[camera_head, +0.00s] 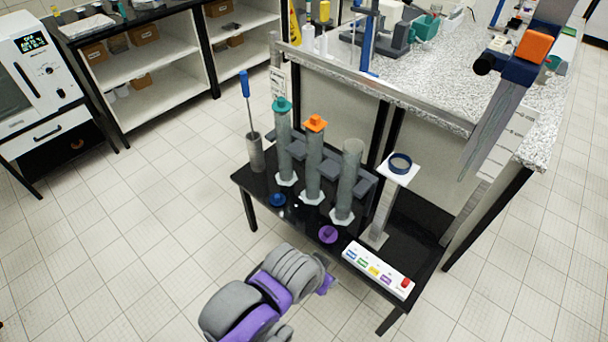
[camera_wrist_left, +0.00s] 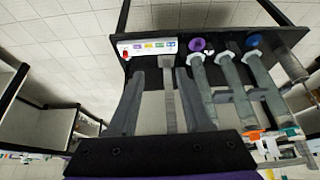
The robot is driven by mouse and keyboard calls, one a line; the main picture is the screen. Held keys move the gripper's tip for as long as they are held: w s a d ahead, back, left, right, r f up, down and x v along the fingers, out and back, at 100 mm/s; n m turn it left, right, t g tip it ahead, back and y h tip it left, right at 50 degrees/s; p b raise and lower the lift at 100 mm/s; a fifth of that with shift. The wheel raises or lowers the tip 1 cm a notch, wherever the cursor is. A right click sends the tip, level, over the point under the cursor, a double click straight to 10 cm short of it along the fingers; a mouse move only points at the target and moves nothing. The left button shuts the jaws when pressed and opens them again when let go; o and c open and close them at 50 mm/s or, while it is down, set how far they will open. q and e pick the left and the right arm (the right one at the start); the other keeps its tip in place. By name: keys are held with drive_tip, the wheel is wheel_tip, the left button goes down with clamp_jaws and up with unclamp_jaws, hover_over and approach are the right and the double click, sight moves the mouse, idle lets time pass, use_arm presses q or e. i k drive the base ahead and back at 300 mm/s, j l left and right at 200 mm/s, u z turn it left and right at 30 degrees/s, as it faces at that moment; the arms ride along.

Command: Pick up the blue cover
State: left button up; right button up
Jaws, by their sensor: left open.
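The blue cover (camera_head: 277,199) is a small dark blue disc lying on the black low table, in front of the leftmost tube. It also shows in the left wrist view at the upper right (camera_wrist_left: 252,40). My left arm, grey and purple, comes in from the bottom of the head view, where its fingers cannot be made out. In the left wrist view my left gripper (camera_wrist_left: 158,74) is open and empty, its two grey fingers spread and pointing at the table. The blue cover is right of both fingers there, apart from them. My right gripper does not show.
The black table (camera_head: 258,211) carries grey tubes, two capped teal (camera_head: 282,104) and orange (camera_head: 316,123), a purple cover (camera_head: 328,234), a white button panel (camera_head: 378,269) and a screwdriver in a holder (camera_head: 255,152). A white stand bears a blue ring (camera_head: 400,163). The floor in front is clear.

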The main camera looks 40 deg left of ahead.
sight(276, 200)
drive_tip(key=u, duration=1.65)
